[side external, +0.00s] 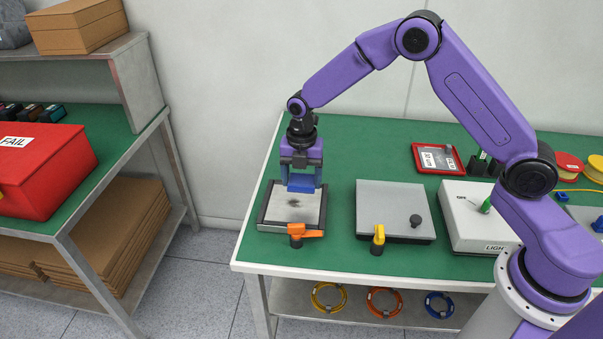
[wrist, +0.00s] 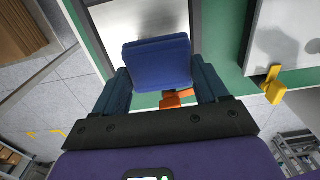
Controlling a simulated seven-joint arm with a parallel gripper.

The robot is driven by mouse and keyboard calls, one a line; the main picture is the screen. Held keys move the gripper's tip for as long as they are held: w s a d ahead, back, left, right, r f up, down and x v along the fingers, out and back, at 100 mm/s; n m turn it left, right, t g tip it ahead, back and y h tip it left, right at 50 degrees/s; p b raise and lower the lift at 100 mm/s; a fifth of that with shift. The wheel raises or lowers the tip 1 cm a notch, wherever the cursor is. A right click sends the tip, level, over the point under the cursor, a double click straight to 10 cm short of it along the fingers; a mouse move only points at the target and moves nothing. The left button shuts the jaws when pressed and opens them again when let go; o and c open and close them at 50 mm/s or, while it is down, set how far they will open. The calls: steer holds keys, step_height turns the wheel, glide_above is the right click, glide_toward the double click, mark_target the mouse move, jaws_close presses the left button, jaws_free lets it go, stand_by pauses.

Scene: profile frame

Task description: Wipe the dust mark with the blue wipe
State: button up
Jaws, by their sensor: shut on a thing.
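My gripper (side external: 301,185) is shut on the blue wipe (side external: 300,184), a small blue block held between its fingers. In the wrist view the wipe (wrist: 157,65) fills the space between the fingertips. The dust mark (side external: 294,204) is a dark smudge on a light grey plate (side external: 312,213) in a dark frame at the table's left end. The wipe is over the far part of the plate, behind the mark in the side view. I cannot tell whether it touches the plate. In the wrist view the mark is not visible.
An orange handle (side external: 306,233) stands at the plate's front edge. Green tabletop (side external: 340,160) behind the plate is clear.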

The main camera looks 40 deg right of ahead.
mark_target(302, 206)
steer(key=shift+f, duration=2.75)
steer(key=shift+a+f, duration=0.1)
steer(key=shift+f, duration=0.6)
steer(key=shift+w+a+r, duration=0.25)
steer(key=shift+w+a, duration=0.1)
steer(key=shift+w, duration=0.05)
steer(key=shift+c, duration=0.4)
steer(key=shift+w+a+f, duration=0.15)
steer(key=shift+w+a, duration=0.05)
steer(key=shift+w, duration=0.05)
steer(key=shift+w+a, duration=0.8)
steer(key=shift+a, duration=0.05)
steer(key=shift+s+d, duration=1.35)
steer(key=shift+d, duration=0.1)
steer(key=shift+s+r, duration=0.15)
steer(key=shift+r, duration=0.05)
step_height(302, 206, up, 8)
steer(key=shift+f, duration=0.25)
steer(key=shift+r, duration=0.2)
